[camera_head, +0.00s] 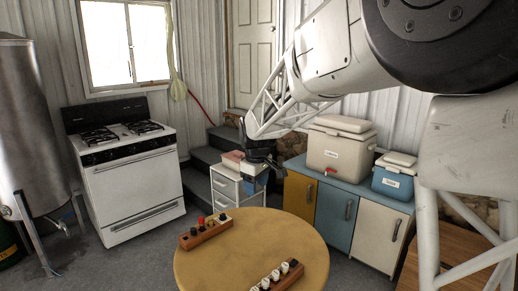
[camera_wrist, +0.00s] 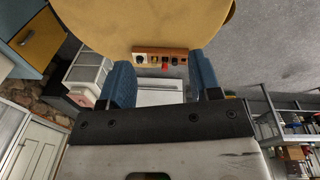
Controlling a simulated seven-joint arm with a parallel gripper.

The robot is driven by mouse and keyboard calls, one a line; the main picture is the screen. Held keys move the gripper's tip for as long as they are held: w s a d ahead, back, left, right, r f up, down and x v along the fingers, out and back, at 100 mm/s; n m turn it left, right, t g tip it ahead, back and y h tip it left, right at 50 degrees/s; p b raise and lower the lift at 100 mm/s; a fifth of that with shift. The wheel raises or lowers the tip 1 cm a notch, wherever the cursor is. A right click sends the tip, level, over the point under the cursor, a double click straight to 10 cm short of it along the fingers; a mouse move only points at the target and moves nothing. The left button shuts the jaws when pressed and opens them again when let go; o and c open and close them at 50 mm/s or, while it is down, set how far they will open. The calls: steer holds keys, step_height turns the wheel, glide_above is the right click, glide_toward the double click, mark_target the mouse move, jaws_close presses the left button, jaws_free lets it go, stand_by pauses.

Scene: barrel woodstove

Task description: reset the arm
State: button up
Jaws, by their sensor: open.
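My gripper (camera_head: 260,176) hangs at the end of my arm above the far side of the round yellow table, with the white drawer unit behind it. In the wrist view my gripper (camera_wrist: 165,80) shows two blue fingers spread wide apart with nothing held between them. The round table (camera_head: 225,262) carries two wooden blocks. The far block (camera_head: 207,234) holds several small pieces, one of them red. It also shows in the wrist view (camera_wrist: 150,50), beyond the fingertips. The near block (camera_head: 290,278) holds several white and dark pieces.
A white stove (camera_head: 130,172) stands at left beside a metal tank (camera_head: 35,120). A drawer unit (camera_head: 223,188) stands behind the table. Low cabinets (camera_head: 335,215) at right carry a cream cooler (camera_head: 340,150) and a blue cooler (camera_head: 393,182). The table's middle is clear.

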steer(key=s+d+r+m, duration=0.25)
steer(key=s+d, duration=0.35)
steer(key=s, duration=0.5)
steer(key=s+d+r+m, duration=0.2)
steer(key=s+d+m, duration=0.1)
steer(key=s+d, duration=0.55)
steer(key=s+d+f+m, duration=0.2)
steer(key=s+m, duration=0.1)
steer(key=s, duration=0.8)
steer(key=s+d+f+m+t, duration=0.1)
steer(key=s+d+f+m, duration=0.1)
steer(key=s, duration=1)
steer(key=shift+s+d+f+m, duration=0.25)
steer(key=shift+d+f+m, duration=0.15)
steer(key=shift+d+m, duration=0.05)
